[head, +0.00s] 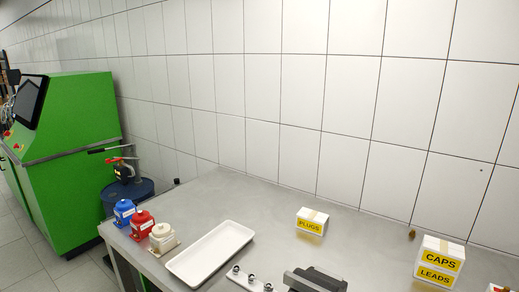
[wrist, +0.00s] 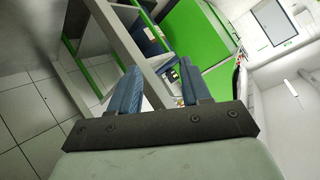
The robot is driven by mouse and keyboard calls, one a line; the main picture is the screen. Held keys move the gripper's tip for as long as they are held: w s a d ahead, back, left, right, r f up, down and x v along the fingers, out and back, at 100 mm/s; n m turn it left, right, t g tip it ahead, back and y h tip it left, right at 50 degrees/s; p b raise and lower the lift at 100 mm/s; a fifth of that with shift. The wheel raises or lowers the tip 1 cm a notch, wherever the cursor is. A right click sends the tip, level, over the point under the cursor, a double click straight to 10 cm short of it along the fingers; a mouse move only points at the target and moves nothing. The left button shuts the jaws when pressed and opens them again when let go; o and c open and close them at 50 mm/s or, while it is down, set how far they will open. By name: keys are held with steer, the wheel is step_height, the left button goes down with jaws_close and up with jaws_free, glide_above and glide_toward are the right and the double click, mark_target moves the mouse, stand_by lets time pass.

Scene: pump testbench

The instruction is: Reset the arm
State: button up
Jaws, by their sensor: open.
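My gripper (wrist: 161,66) shows in the wrist view, with its two blue fingers spread apart and nothing between them. It is tilted, and the frame of the workbench and a green machine (wrist: 205,75) lie beyond the fingers. I cannot make out the gripper in the head view. The rest of the arm is hidden there.
On the grey bench (head: 260,210) stand blue (head: 124,212), red (head: 142,223) and white (head: 162,237) units, an empty white tray (head: 211,252), a PLUGS box (head: 311,222) and a CAPS box (head: 440,258). A dark object (head: 316,280) sits at the lower edge. The bench's back middle is clear.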

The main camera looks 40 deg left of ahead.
steer(key=s+d+f+m+g+h, duration=0.1)
steer(key=d+f, duration=0.4)
steer(key=f, duration=0.7)
steer(key=s+d+f+m+h, duration=0.15)
steer(key=d+f, duration=0.25)
steer(key=f, duration=0.9)
steer(key=w+d+f+t+h, duration=0.1)
steer(key=w+d+f+h, duration=0.3)
steer(key=w+d+f, duration=1.25)
steer(key=w+d+m+h, duration=0.1)
steer(key=w+d, duration=0.6)
steer(key=d, duration=0.3)
steer(key=w+d+m+h, duration=0.1)
steer(key=w+d+m, duration=0.1)
steer(key=w+d, duration=0.7)
steer(key=d+m+g+h, duration=0.2)
steer(key=d+g+h, duration=0.15)
steer(key=d, duration=2.85)
steer(key=s+d+r+g, duration=0.3)
steer(key=s+d+r, duration=0.1)
steer(key=s+d, duration=0.5)
steer(key=s+d+r+m+g, duration=0.1)
steer(key=s+d+r+g, duration=0.2)
steer(key=s+d+r, duration=0.2)
steer(key=s+d, duration=0.3)
steer(key=d, duration=0.2)
steer(key=shift+s+d+r+y, duration=0.15)
steer(key=shift+s+d+y, duration=0.15)
steer(key=shift+s+d, duration=0.05)
